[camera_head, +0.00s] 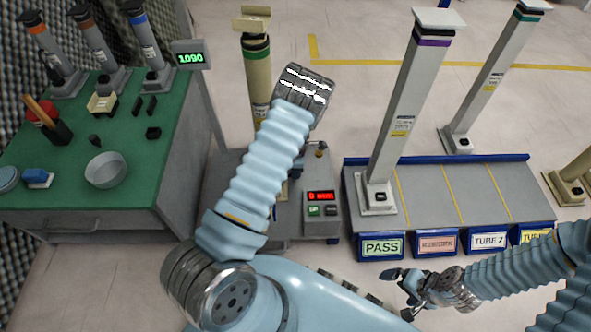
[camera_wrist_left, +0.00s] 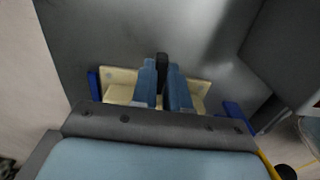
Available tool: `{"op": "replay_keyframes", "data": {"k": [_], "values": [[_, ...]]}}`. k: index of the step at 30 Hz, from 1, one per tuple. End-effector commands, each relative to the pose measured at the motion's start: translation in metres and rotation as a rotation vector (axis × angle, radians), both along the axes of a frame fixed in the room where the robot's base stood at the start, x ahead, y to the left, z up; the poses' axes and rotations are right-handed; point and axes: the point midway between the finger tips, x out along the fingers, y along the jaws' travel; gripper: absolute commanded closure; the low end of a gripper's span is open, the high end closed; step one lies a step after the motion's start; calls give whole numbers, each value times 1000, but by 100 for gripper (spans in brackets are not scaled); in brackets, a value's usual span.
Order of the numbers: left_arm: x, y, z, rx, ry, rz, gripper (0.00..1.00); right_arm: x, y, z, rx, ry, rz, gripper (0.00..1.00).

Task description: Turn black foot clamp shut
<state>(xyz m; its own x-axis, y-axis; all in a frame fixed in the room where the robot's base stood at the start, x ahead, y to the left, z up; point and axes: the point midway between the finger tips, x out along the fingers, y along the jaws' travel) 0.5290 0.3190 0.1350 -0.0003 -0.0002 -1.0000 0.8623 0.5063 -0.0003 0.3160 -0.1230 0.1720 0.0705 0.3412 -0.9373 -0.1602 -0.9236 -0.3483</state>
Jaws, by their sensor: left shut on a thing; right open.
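In the left wrist view the black foot clamp (camera_wrist_left: 162,62) is a small dark upright piece at a cream foot plate (camera_wrist_left: 118,76). My left gripper (camera_wrist_left: 162,84) has its two blue fingers close on either side of the clamp and is shut on it. In the head view my left arm covers the clamp and my left fingertips. My right gripper (camera_head: 400,285) is open and empty at the lower right, away from the column.
A grey station with a red display (camera_head: 321,196) stands right of my left arm. A readout (camera_head: 190,58) shows 1090. A green bench (camera_head: 130,160) with tools lies left. A grey rack (camera_head: 470,190) with a purple-banded column (camera_head: 405,110) stands right. Blue blocks (camera_wrist_left: 93,84) flank the plate.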

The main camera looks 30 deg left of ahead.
Motion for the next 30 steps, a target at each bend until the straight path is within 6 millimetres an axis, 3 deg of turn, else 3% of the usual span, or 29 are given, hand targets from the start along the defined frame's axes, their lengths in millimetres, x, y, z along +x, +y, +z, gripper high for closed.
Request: {"op": "replay_keyframes", "data": {"k": [17,18,23,30], "values": [[1,0,0,1,-1,37,100,0,0,1,0,0,0,0],[0,0,0,1,-1,37,84,0,0,1,0,0,0,0],[0,0,0,1,-1,36,60,0,0,1,0,0,0,0],[0,0,0,0,0,35,60,0,0,1,0,0,0,0]]}}
